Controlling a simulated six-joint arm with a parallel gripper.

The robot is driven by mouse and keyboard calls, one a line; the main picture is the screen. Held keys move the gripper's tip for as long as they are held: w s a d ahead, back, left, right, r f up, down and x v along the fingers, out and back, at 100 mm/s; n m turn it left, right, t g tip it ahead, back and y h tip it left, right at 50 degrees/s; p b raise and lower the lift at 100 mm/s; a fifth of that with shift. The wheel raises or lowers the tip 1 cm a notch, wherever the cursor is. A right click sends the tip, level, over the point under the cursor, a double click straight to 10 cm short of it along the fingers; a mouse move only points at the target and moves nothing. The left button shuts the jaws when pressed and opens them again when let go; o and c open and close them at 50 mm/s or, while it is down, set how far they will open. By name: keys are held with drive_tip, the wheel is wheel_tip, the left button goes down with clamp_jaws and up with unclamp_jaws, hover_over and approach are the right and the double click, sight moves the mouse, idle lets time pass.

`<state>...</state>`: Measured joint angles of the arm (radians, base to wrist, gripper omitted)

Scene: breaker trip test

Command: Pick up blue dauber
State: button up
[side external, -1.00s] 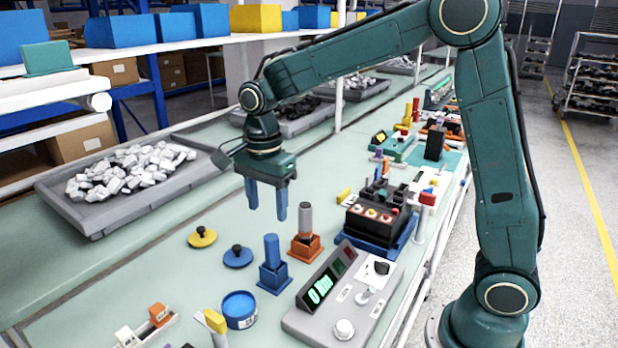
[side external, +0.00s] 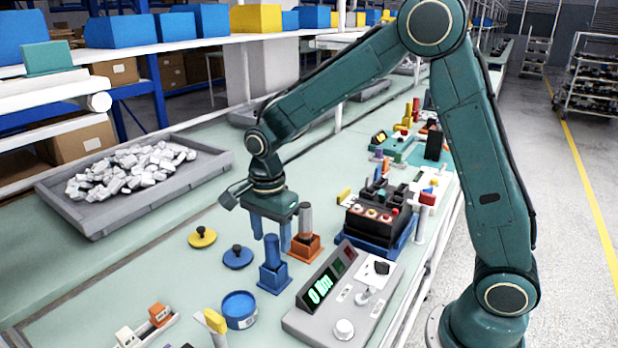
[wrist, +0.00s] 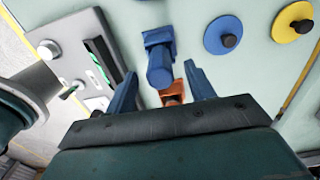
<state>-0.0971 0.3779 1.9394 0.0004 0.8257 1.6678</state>
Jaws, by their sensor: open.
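The blue dauber (side external: 271,249) stands upright in its blue square holder (side external: 273,280) on the pale green bench. In the wrist view the dauber (wrist: 160,72) shows end-on between the two finger lines, with the blue holder (wrist: 157,38) beyond it. My gripper (side external: 271,242) is open and empty, fingers pointing down. In the side view its fingers appear just behind and above the dauber. The wrist view shows both blue fingertips (wrist: 162,73) on either side of the dauber, apart from it as far as I can see.
An orange holder (side external: 304,247) with a grey-topped dauber stands close behind. A blue lid (side external: 237,258) and a yellow lid (side external: 202,237) lie to the left. A blue tin (side external: 239,310) and a grey meter box (side external: 340,305) are nearer the camera.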

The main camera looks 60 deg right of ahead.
drive_tip(key=shift+f, duration=0.8)
drive_tip(key=c, duration=1.1)
drive_tip(key=shift+o, duration=0.2)
drive_tip(key=shift+r, duration=0.2)
wheel_tip(320, 180, up, 20)
drive_tip(key=shift+f, duration=0.15)
